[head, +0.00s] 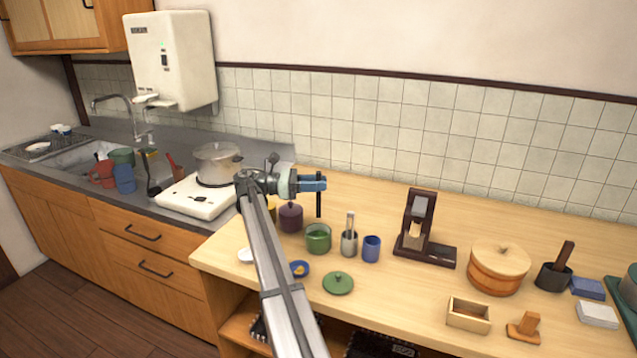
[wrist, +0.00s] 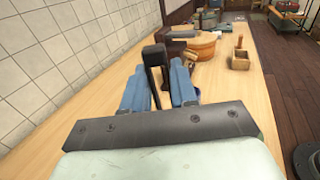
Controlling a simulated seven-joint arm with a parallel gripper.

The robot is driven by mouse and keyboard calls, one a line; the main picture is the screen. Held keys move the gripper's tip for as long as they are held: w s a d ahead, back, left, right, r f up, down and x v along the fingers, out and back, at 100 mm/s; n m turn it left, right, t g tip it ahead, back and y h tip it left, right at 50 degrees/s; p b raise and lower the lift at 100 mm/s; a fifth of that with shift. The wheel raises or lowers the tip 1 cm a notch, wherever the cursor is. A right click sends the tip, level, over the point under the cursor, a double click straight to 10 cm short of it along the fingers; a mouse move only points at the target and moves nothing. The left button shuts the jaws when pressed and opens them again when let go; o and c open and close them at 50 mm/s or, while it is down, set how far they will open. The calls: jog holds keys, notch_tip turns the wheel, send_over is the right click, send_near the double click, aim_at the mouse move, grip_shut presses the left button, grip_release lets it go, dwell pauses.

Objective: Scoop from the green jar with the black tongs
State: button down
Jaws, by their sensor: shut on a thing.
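My gripper (head: 313,184) is shut on the black tongs (head: 319,204), which hang upright from its blue fingers. In the wrist view, the black tongs (wrist: 154,62) stick up between the two blue fingers (wrist: 160,88). The green jar (head: 318,240) stands open on the wooden counter, and something green shows inside. The tongs' lower end shows just above the jar's far rim in the head view; I cannot tell whether it is directly over the mouth. A green lid (head: 338,284) lies on the counter in front of the jar.
A purple lidded jar (head: 291,218) stands left of the green jar. A metal cup with utensils (head: 349,244) and a blue cup (head: 371,250) stand to its right. A small blue dish (head: 300,269) lies in front. A dark wooden stand (head: 420,230) is farther right.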

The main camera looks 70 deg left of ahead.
jog(key=shift+f, duration=5.35)
jog(key=shift+a, duration=0.1)
jog(key=shift+w+d, duration=0.1)
jog(key=shift+d, duration=0.15)
jog(key=shift+a, duration=0.15)
notch_tip(320, 180, up, 9)
send_over(317, 215)
jog(key=a, duration=0.1)
jog(key=shift+w+f, duration=0.1)
jog(key=shift+w, duration=0.05)
